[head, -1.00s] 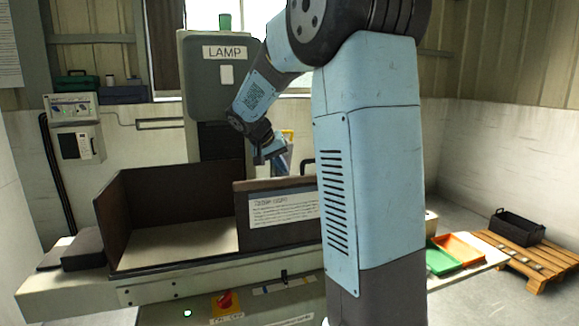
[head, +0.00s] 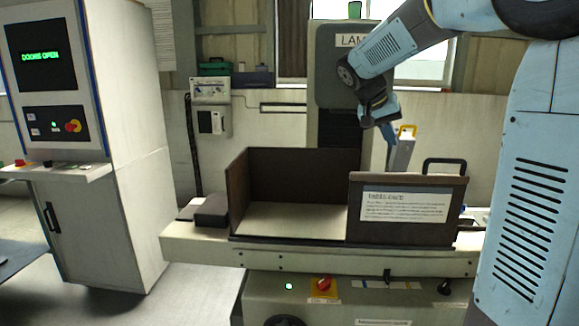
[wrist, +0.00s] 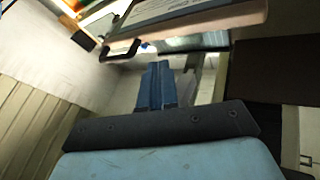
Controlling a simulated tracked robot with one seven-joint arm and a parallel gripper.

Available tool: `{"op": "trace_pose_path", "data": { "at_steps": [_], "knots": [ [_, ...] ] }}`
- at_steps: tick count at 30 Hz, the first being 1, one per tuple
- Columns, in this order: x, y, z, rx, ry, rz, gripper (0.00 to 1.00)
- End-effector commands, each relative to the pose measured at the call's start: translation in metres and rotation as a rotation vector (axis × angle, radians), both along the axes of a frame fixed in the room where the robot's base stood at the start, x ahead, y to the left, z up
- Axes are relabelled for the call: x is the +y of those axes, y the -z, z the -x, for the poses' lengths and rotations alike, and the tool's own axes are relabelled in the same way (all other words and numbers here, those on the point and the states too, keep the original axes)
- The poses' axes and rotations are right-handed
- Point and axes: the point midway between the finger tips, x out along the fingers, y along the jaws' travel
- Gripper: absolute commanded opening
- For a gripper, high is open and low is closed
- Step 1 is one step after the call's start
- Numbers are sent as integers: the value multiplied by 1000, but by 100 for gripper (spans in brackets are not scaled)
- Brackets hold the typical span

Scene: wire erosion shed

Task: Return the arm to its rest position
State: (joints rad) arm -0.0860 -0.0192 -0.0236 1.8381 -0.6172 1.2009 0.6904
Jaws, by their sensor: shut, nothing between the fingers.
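The machine bed (head: 290,220) has dark upright panels and a front panel (head: 405,208) with a printed label. A dark handle (head: 444,166) stands at its right. A control cabinet (head: 50,70) reading "DOORS OPEN" stands at left. Bare floor (head: 200,285) lies between them.

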Motion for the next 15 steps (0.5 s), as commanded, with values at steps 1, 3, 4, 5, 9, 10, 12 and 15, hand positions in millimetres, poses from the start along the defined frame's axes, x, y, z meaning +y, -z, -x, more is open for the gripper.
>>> {"op": "trace_pose_path", "data": {
  "at_steps": [1, 3, 4, 5, 9, 10, 12, 15],
  "knots": [
    [2, -1, 14, -2, -18, -20, 0],
    [5, -1, 35, 1, -51, -53, 0],
    [7, 1, 45, 3, -68, -69, 0],
    [9, 2, 54, 3, -85, -85, 0],
    [19, 8, 97, -1, -160, -151, 0],
    [22, 10, 106, -3, -175, -166, 0],
    [27, 15, 127, -9, -214, -195, 0],
    [35, 23, 156, -22, -268, -236, 0]
  ]
}}
